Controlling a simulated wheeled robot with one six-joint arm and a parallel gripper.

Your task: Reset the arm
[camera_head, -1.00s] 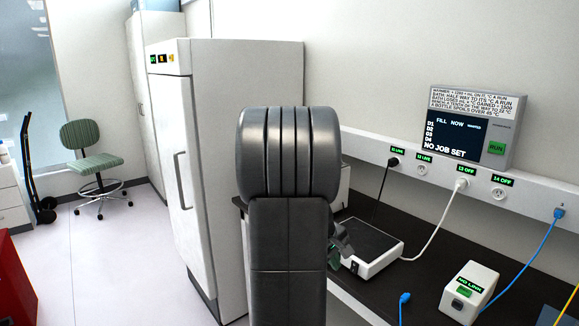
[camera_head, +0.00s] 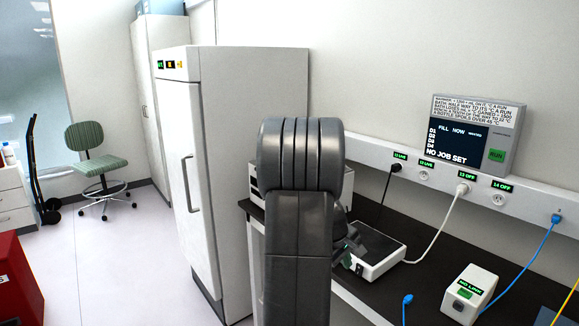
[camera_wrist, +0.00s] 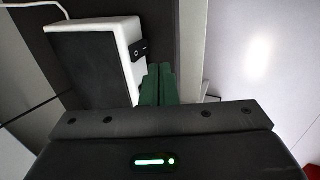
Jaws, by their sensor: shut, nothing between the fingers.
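My arm (camera_head: 300,215) stands in the middle of the head view and hides part of the bench behind it. My gripper shows in the wrist view (camera_wrist: 158,85) with its green fingers together and nothing between them. In the head view only a small part of the gripper (camera_head: 350,248) shows at the right side of my arm. It is near the left edge of a white device with a black top (camera_head: 376,250) on the dark bench. In the wrist view that device (camera_wrist: 130,32) lies to the left of the fingers; I cannot tell whether they touch.
A tall white fridge (camera_head: 255,150) stands left of the bench. A white box labelled NO LINK (camera_head: 470,293) sits on the bench at right. A wall panel (camera_head: 470,140) reads NO JOB SET. A red cabinet (camera_head: 15,285), green chair (camera_head: 97,165) and open floor lie at left.

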